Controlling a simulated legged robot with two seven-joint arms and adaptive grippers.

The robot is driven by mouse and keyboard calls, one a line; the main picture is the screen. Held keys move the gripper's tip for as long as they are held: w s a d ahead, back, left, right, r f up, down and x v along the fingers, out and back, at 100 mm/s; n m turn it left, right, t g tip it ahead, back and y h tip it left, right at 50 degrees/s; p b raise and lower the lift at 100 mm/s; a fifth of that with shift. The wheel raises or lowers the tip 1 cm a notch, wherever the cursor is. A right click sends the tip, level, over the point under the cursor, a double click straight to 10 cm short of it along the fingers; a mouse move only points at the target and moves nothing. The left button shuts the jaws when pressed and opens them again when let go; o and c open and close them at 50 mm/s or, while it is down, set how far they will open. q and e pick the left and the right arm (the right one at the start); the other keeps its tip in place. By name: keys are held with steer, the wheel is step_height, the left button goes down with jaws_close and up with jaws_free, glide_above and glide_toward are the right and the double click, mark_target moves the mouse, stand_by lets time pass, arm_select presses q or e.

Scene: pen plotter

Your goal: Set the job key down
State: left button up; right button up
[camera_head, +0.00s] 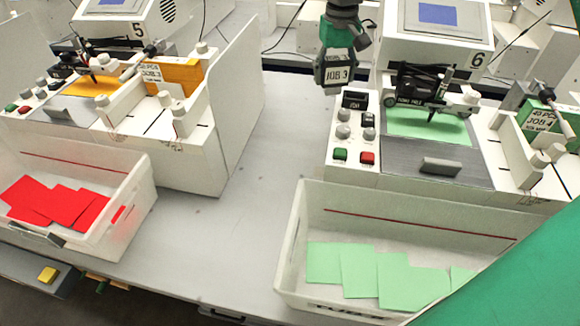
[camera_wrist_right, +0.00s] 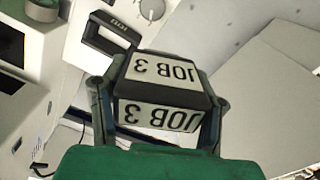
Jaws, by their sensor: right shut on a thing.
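The job key (camera_head: 337,75) is a dark block with a white label reading "JOB 3". My right gripper (camera_head: 334,66) is shut on it and holds it up near the left edge of plotter station 6. In the right wrist view the key (camera_wrist_right: 160,92) sits between the two fingers of the right gripper (camera_wrist_right: 158,105), with two "JOB 3" labels showing upside down. A black-framed key slot (camera_head: 354,100) is on the panel just below and right of the key; the slot also shows in the wrist view (camera_wrist_right: 108,35). My left gripper is not in view.
Station 6's panel has knobs, a green button (camera_head: 340,154) and a red button (camera_head: 367,158). A tray (camera_head: 300,215) of green sheets stands in front. Station 5 (camera_head: 205,150) and a tray (camera_head: 140,190) of red sheets are left. Grey table (camera_head: 255,190) lies clear between the stations.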

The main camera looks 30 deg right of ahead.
steer(key=a+f+n+b, duration=0.3)
steer(key=a+f+b, duration=0.1)
steer(key=a+f, duration=0.1)
steer(key=a+f+n+b, duration=0.3)
steer(key=a+f+b, duration=0.1)
steer(key=f, duration=0.4)
steer(key=a+f+n+b, duration=0.3)
steer(key=a+f+b, duration=0.1)
steer(key=a+f, duration=0.1)
steer(key=shift+w+a+f, duration=0.2)
steer(key=shift+f, duration=0.25)
steer(key=shift+w+a+f, duration=0.15)
steer(key=shift+a+f, duration=0.05)
steer(key=shift+f, duration=0.25)
step_height(320, 180, down, 4)
steer(key=shift+a+r+b, duration=0.1)
steer(key=shift+b, duration=0.45)
steer(key=o, duration=1.1)
steer(key=shift+f, duration=0.2)
